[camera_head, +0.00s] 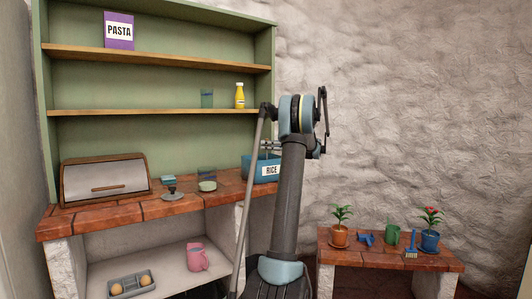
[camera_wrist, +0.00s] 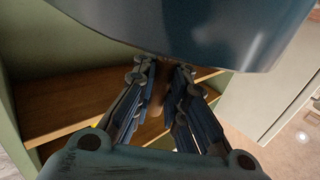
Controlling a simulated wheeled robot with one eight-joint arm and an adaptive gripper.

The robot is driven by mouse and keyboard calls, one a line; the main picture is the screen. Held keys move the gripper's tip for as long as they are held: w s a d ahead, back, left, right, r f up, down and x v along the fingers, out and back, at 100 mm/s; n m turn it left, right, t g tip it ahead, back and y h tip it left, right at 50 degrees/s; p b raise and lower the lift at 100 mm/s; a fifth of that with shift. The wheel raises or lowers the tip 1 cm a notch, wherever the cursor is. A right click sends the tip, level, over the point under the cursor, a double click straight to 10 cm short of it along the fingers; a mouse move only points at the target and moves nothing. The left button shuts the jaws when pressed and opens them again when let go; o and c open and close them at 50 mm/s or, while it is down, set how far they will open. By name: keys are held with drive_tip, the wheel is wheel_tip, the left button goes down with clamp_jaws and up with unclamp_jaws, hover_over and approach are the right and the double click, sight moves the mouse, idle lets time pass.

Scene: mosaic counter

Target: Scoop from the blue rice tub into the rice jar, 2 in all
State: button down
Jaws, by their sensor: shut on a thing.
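The blue rice tub (camera_head: 251,168), with a white RICE label, stands at the right end of the brick counter, partly hidden by my arm. A clear glass container (camera_head: 206,174) stands on the counter left of the tub, behind a small pale green bowl; it may be the rice jar, but no label is readable. My gripper (camera_wrist: 163,72) is shut on a brown handle-like piece (camera_wrist: 156,98) in the wrist view. The rest of that piece is hidden, so I cannot tell if it is a scoop. In the head view my gripper is not clearly visible.
A bread box (camera_head: 104,180) fills the counter's left end. The pale green bowl (camera_head: 208,186) and a dark stemmed thing (camera_head: 171,193) stand near the front edge. Shelves rise behind. A low table (camera_head: 390,257) with plants is at right. Blue curved metal fills the wrist view's top.

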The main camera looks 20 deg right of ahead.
drive_tip(key=shift+r, duration=5.15)
drive_tip(key=shift+a, duration=0.1)
drive_tip(key=s+a+r+m+t+h, duration=0.1)
drive_tip(key=s+a+m+t+h, duration=0.15)
drive_tip(key=a, duration=1.75)
drive_tip(key=s+a+f+m+t+h, duration=0.3)
drive_tip(key=s+a+f+t, duration=0.1)
drive_tip(key=s+a, duration=0.7)
drive_tip(key=a, duration=0.2)
drive_tip(key=shift+s+a+f+h, duration=0.15)
drive_tip(key=shift+s+a+h, duration=0.2)
drive_tip(key=shift+m, duration=0.35)
